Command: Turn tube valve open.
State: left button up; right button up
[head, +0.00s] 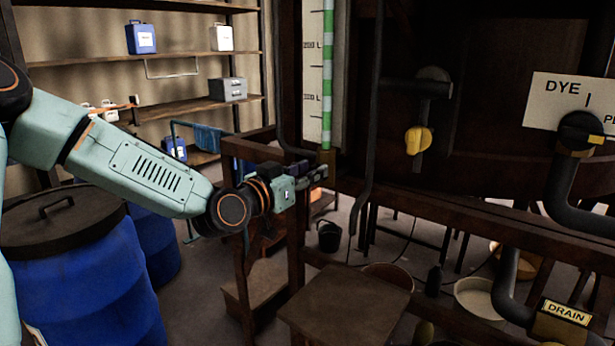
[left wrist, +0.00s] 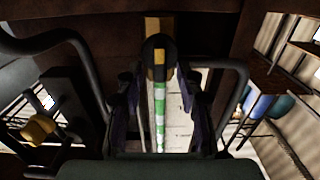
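The sight tube (head: 327,70), striped green and white, stands upright beside a marked scale board. Its lower end is by my left gripper (head: 316,173), which reaches in from the left. In the left wrist view the tube valve (left wrist: 158,58) shows as a dark round knob with a yellow mark in line with the tube. There the tube (left wrist: 160,115) runs down the picture from it. The fingers of my left gripper (left wrist: 159,92) are spread to either side of the valve and tube. I cannot tell whether they touch the valve. My right gripper is out of view.
A yellow valve handle (head: 418,140) sits on a pipe to the right. A dye valve (head: 582,132) and drain sign (head: 567,312) are farther right. A blue barrel (head: 85,270) stands at left, a wooden stool (head: 343,305) below, and a beam (head: 470,217) runs along the front.

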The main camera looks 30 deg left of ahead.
pick_arm(q)
notch_tip(320, 180, up, 8)
jog(key=shift+r, duration=0.45)
dwell(0.5)
